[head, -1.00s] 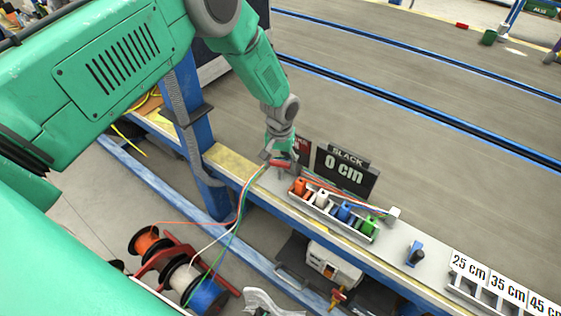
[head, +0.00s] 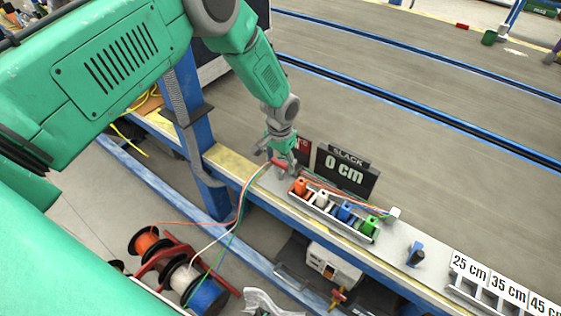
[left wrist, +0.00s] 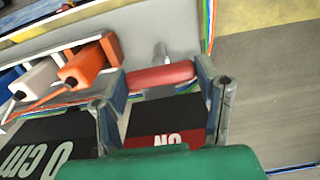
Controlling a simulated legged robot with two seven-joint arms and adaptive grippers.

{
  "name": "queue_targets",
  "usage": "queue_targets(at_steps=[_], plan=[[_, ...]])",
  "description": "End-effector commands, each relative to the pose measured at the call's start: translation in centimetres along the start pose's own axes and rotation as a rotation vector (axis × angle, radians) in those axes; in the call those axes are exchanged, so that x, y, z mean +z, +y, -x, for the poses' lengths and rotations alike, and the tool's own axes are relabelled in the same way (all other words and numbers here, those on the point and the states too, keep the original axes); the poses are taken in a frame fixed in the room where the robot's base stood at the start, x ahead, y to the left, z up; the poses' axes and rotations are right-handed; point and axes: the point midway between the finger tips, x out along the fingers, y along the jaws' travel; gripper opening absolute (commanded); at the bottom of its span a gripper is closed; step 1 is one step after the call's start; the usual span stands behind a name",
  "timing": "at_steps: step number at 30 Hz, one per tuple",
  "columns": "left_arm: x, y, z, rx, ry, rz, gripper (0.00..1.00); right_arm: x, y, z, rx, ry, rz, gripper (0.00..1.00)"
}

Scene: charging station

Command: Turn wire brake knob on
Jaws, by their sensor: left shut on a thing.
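The wire brake knob is a red bar-shaped handle (head: 279,161) at the left end of the grey bench rail. It also shows in the left wrist view (left wrist: 160,76), on a small metal post. My left gripper (head: 282,163) reaches down to it from above. In the left wrist view its two fingers (left wrist: 162,84) lie at the two ends of the red handle, shut on it. A red sign (left wrist: 152,141) with white letters, partly hidden, is beside the knob. My right gripper is not in view.
Orange, white, blue and green blocks stand in a rack (head: 334,221) right of the knob. A black sign (head: 345,172) reads "SLACK 0 cm". Coloured wires run past the knob from spools (head: 203,297) below. A blue post (head: 190,140) rises at left.

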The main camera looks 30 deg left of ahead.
Motion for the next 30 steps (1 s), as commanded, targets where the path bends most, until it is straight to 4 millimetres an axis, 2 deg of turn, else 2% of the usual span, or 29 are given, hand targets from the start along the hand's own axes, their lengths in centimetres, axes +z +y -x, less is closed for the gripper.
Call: queue_targets(at_steps=[1, 5, 6, 7, 17, 20, 30], plan=[[-0.6, -0.1, 0.3, -0.002, 0.016, -0.002, 0.29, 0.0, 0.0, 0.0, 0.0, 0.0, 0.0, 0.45], [-0.6, -0.1, 0.3, -0.002, 0.016, -0.001, 0.29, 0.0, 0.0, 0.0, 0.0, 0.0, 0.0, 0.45], [-0.6, -0.1, 0.3, -0.002, 0.015, -0.001, 0.71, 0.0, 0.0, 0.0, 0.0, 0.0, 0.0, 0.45], [-0.5, -0.1, 0.3, -0.002, 0.014, -0.001, 0.79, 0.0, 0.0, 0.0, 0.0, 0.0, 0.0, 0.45], [-0.2, 0.0, 0.5, -0.001, 0.007, 0.0, 0.79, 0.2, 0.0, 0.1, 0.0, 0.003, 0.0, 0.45], [-0.3, 0.0, 1.7, -0.001, 0.008, 0.0, 0.79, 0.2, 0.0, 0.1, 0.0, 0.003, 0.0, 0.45], [-0.4, -0.1, 8.7, -0.001, 0.009, -0.001, 0.79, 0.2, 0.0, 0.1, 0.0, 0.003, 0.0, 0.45]])
